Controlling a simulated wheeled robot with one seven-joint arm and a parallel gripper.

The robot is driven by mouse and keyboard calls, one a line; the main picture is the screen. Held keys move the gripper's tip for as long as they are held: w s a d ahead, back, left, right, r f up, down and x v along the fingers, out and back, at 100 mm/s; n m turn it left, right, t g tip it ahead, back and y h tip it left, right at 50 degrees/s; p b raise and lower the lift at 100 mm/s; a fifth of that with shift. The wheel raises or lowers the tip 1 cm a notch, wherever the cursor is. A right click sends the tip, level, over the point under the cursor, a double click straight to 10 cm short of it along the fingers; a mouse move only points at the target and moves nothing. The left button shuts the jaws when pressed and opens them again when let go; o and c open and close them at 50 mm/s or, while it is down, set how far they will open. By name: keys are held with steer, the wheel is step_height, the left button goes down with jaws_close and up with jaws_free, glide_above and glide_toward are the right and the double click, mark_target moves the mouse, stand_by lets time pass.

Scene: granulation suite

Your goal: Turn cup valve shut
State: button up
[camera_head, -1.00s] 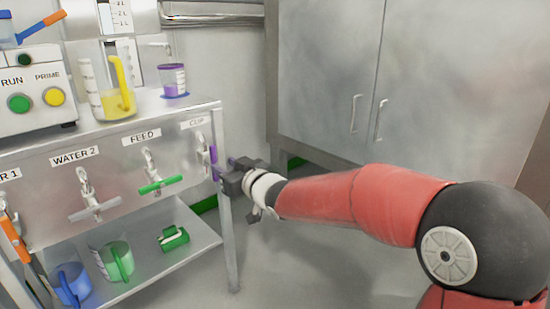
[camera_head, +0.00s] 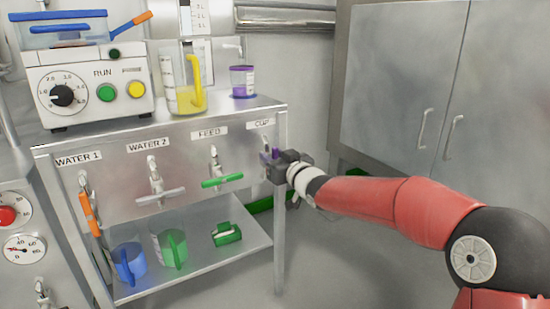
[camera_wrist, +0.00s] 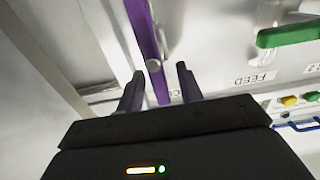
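The cup valve, under the label CUP (camera_head: 262,124) at the right end of the steel panel, has a purple handle (camera_wrist: 141,25). In the wrist view the handle runs up the picture, crosswise to the green FEED handle (camera_wrist: 288,36). My gripper (camera_wrist: 158,85) is open, with its two dark fingers either side of the handle's near end. A gap shows between the handle and the right finger; contact on the left side is unclear. In the head view my gripper (camera_head: 272,160) hides most of the handle.
A cup of purple liquid (camera_head: 243,82) stands on the top shelf below a small spout. The grey WATER 2 handle (camera_head: 160,197) lies crosswise; the orange WATER 1 handle (camera_head: 89,213) hangs along its pipe. The bench's right leg (camera_head: 279,245) is near my gripper. Cabinets (camera_head: 400,80) stand right.

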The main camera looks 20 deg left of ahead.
jaws_close()
steer(key=shift+w+d+f+m+p, duration=0.4)
steer(key=shift+m+p, duration=0.35)
steer(key=shift+m, duration=2.25)
steer(key=shift+w+d+f+m+p, duration=0.3)
steer(key=shift+f+m+p, duration=0.4)
steer(key=shift+m, duration=2.3)
steer(key=shift+w+d+f+m+p, duration=0.3)
steer(key=shift+m+p, duration=0.55)
steer(key=shift+m, duration=2.15)
jaws_free()
